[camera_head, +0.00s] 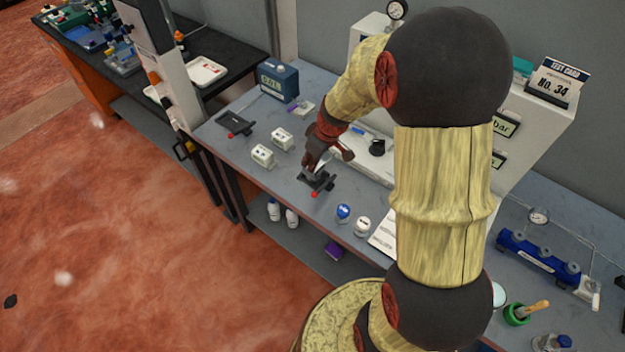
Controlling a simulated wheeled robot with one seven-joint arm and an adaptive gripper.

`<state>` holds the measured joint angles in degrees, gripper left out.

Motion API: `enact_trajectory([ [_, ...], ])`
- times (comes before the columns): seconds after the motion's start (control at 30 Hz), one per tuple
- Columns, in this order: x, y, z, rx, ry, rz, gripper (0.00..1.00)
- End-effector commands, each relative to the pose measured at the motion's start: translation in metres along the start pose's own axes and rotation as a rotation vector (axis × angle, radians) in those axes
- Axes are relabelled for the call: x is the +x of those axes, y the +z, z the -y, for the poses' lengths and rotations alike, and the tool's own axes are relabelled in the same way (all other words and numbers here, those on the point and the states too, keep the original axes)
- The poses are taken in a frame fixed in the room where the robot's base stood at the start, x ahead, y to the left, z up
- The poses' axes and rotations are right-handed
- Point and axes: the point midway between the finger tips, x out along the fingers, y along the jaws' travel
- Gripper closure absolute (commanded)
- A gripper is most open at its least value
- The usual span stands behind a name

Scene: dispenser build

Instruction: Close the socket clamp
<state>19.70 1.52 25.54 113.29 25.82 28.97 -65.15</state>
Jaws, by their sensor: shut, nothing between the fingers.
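A small dark fixture (320,183) with a red-tipped end sits on the grey bench, and it looks like the socket clamp. Whether its clamp is open or closed is too small to tell. My gripper (309,170) is shut and empty, pointing down right at this fixture and hiding part of its far side. I cannot tell whether the fingers touch it. A similar dark fixture (233,123) with a red part lies further left on the bench.
Two white blocks (263,155) stand left of my gripper. A dark blue box (279,80) is behind them. Blue-topped and white-topped jars (343,212) stand to the right near the front edge. A white panel unit (545,125) rises at the back right.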

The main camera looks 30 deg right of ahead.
Motion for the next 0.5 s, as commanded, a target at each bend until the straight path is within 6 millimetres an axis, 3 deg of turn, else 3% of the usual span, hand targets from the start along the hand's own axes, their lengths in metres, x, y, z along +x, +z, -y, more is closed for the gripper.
enact_trajectory([
  [0.17, 0.013, 0.001, 0.001, 0.000, -0.002, 0.002, 1.00],
  [0.5, 0.076, 0.001, 0.001, 0.001, -0.003, 0.003, 1.00],
])
